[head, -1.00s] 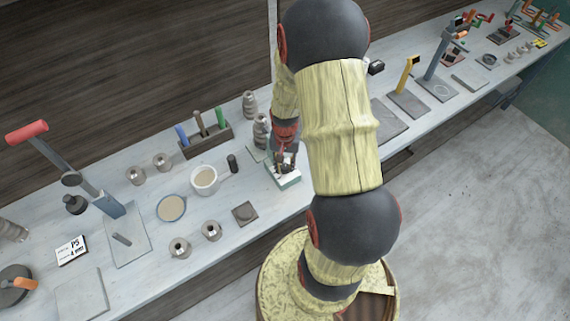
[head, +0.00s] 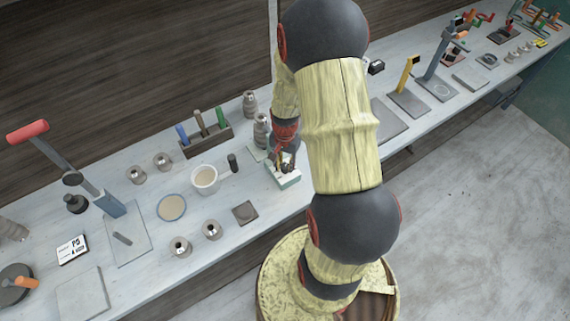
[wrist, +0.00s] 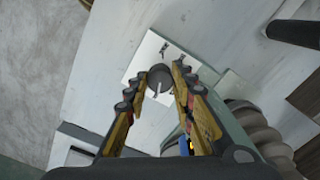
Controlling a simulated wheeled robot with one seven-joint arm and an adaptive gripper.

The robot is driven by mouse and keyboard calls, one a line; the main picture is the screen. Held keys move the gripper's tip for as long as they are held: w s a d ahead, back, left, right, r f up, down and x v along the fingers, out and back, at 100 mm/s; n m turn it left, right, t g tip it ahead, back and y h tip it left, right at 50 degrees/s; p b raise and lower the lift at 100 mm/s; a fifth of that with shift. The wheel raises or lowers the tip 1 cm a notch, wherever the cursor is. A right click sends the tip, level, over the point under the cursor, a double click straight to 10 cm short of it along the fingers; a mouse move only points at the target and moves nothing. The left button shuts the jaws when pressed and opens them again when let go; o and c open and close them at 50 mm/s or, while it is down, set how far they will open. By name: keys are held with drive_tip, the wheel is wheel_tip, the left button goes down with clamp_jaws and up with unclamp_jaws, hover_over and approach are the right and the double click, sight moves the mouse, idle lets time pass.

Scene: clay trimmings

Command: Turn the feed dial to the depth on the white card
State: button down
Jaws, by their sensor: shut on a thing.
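The feed dial (wrist: 160,76) is a dark grey round knob with a pale pointer line, on a white-topped box (wrist: 140,68) with dark marks on its face. The box also shows in the head view (head: 290,182), under my gripper (head: 285,164). In the wrist view my gripper (wrist: 161,80) has its two fingers on either side of the dial, shut on it. The fingers hide part of the dial's sides. The white card (head: 73,250) lies on the bench at the left. It has dark print, with a lower line that looks like "4 mm", too small to be sure.
Stacked grey cylinders (head: 261,131) stand close behind the box, and a dark cylinder (head: 232,163) stands to its left. A white cup (head: 205,180), a tool holder (head: 207,139) and a dark square tile (head: 245,212) are farther left. The bench strip before the box is clear.

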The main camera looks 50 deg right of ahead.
drive_tip(key=c, duration=1.5)
unclamp_jaws()
